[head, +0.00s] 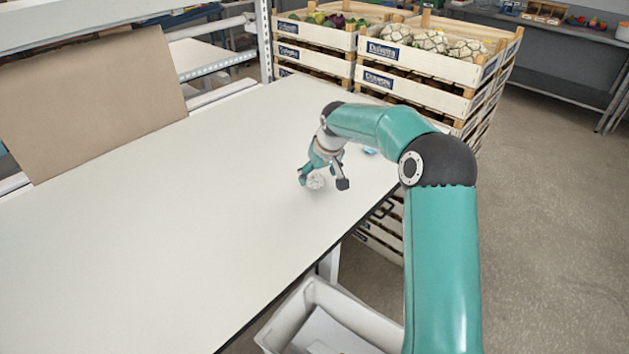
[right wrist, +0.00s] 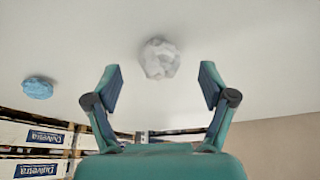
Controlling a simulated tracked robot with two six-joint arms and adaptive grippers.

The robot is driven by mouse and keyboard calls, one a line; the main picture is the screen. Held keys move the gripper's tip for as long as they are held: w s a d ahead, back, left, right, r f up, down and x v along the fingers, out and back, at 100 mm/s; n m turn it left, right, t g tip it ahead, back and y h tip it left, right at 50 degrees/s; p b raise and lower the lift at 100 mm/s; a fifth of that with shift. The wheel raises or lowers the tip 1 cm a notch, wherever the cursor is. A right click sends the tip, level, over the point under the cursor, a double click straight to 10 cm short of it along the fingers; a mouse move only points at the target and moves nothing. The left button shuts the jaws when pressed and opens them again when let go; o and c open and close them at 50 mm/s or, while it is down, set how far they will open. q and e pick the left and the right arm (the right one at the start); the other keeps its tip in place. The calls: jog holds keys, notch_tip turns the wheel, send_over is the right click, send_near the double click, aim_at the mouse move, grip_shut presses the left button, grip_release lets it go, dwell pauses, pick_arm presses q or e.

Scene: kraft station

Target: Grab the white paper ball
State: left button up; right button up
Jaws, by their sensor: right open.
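The white paper ball (head: 316,181) is a small crumpled lump on the white table (head: 200,215), toward its right side. My right gripper (head: 322,184) is open and low over the table at the ball. In the right wrist view the ball (right wrist: 160,59) shows centred beyond the fingertips of the open gripper (right wrist: 161,85), with nothing between the fingers. In the head view the gripper partly hides the ball. My left gripper is not in view.
A blue crumpled ball (right wrist: 37,88) lies to one side; in the head view it (head: 369,151) is partly hidden behind my right arm. Stacked crates (head: 420,65) stand at the table's far end. A grey bin (head: 310,290) is below the front edge.

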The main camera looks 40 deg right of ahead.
aim_at(317, 175)
jog(key=shift+p+x, duration=0.55)
jog(key=shift+x, duration=1.4)
jog(key=shift+w+r, duration=0.1)
jog(key=c, duration=0.8)
